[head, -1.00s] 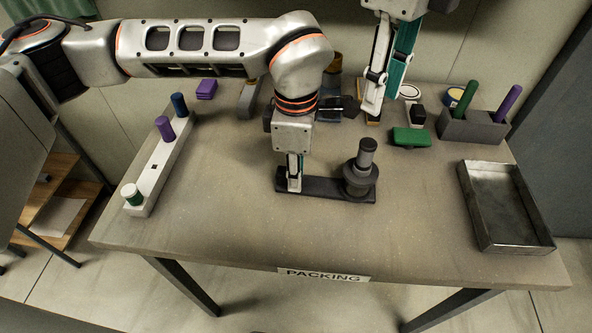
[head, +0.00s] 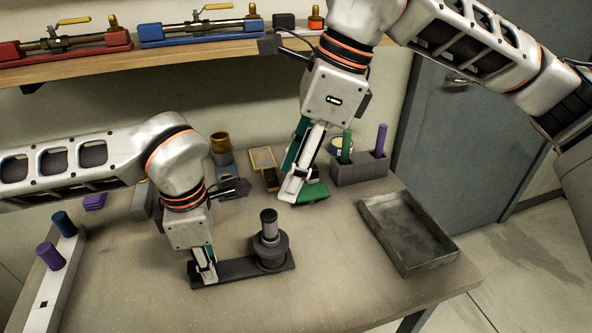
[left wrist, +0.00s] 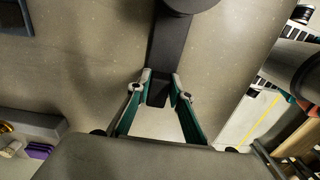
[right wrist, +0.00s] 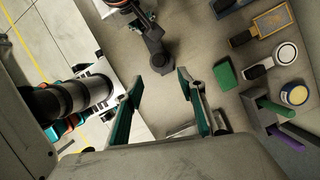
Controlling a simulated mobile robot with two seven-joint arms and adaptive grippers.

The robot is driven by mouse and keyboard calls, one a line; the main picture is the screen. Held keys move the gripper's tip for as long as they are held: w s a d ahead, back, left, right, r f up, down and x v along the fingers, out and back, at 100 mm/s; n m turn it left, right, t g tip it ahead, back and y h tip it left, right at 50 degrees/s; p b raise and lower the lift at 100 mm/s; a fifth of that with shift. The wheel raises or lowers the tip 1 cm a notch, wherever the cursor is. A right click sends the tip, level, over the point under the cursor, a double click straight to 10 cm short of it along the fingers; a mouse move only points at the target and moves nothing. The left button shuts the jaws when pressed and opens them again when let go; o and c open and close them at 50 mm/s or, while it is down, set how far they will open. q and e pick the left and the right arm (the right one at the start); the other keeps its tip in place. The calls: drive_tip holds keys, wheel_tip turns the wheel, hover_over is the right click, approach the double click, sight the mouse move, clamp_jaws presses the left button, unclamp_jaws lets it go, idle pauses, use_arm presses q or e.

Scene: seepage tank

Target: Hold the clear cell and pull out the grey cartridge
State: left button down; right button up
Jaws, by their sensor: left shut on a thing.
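A dark flat bar (head: 238,268) lies on the table with a round stepped collar (head: 271,252) at its right end. A short grey cylinder (head: 269,226) with a dark top stands upright in the collar. I cannot clearly tell a clear wall from the grey cartridge there. My left gripper (head: 206,277) is shut on the bar's left end; the left wrist view shows the bar (left wrist: 168,48) between its fingertips (left wrist: 160,90). My right gripper (head: 293,190) is in the air, above and behind the cylinder. Its fingers (right wrist: 160,86) are apart and empty in the right wrist view.
A green block (right wrist: 228,76) lies near the right gripper. A grey rack (head: 359,172) holds green and purple pegs. An empty metal tray (head: 445,252) is at the right. A pale rail (head: 57,285) with pegs is at the left. Valves line a shelf (head: 150,55) at the back.

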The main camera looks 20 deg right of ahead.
sight(274, 214)
drive_tip(key=shift+n, duration=0.3)
drive_tip(key=x, duration=1.2)
drive_tip(key=shift+d+f, duration=0.1)
drive_tip(key=shift+d, duration=0.05)
clamp_jaws()
drive_tip(key=c, duration=0.8)
unclamp_jaws()
clamp_jaws()
drive_tip(key=shift+r, duration=0.3)
